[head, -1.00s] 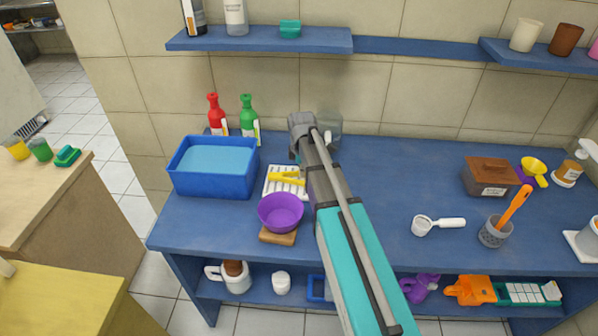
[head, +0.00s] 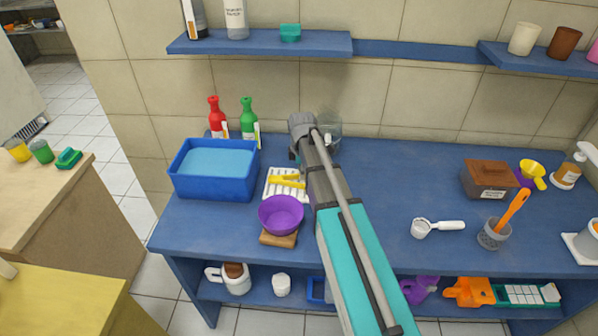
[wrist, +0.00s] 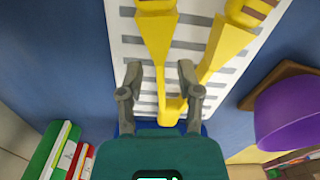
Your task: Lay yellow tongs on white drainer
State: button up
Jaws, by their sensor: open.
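The white slotted drainer (head: 272,194) lies on the blue counter, and the yellow tongs (head: 285,181) show over it in the head view. In the wrist view the tongs (wrist: 158,45) appear to lie on the drainer (wrist: 130,50), their legs spread and their joined end towards my gripper. My gripper (wrist: 160,72) is open, its fingers on either side of one tong leg; the other leg is outside the right finger. I cannot tell whether a finger touches the tongs. The head view hides my fingers behind my arm.
A purple bowl (head: 281,213) on a wooden board (head: 278,239) stands in front of the drainer. A blue basin (head: 215,172) is to the left. Red (head: 215,115) and green bottles (head: 248,117) stand behind. The counter right of my arm has free room.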

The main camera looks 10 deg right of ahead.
notch_tip(320, 180, up, 11)
jog(key=p, duration=1)
jog(key=shift+p, duration=0.35)
jog(key=shift+r, duration=0.1)
jog(key=s+a+m, duration=0.1)
jog(key=s+m, duration=1.5)
jog(key=s, duration=0.3)
jog(key=shift+a, duration=0.4)
dwell(0.7)
